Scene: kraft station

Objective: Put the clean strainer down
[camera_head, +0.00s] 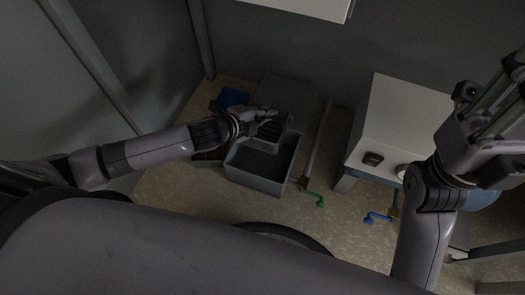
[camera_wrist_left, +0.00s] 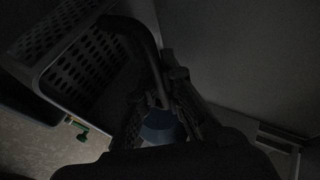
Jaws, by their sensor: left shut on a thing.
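The strainer (camera_head: 264,143) is a dark perforated basket. In the left wrist view it shows as a box with slotted walls (camera_wrist_left: 92,68) and a thick dark handle bar. My left gripper (camera_head: 265,116) is shut on the strainer at its upper edge, over the grey open bin (camera_head: 258,185). The strainer is at the bin's back part; whether it touches the bin is too dark to tell. In the left wrist view the left gripper's fingers (camera_wrist_left: 165,98) are dark beside the handle. My right gripper (camera_head: 488,98) is raised at the right, away from the strainer; its fingertips are partly cut off.
A white cabinet with knobs (camera_head: 400,120) stands right of the bin. A green-handled valve (camera_head: 319,201) and a blue-handled valve (camera_head: 372,218) are low near the floor. A blue item (camera_head: 231,98) lies behind the bin. The speckled floor (camera_head: 170,205) in front-left is clear.

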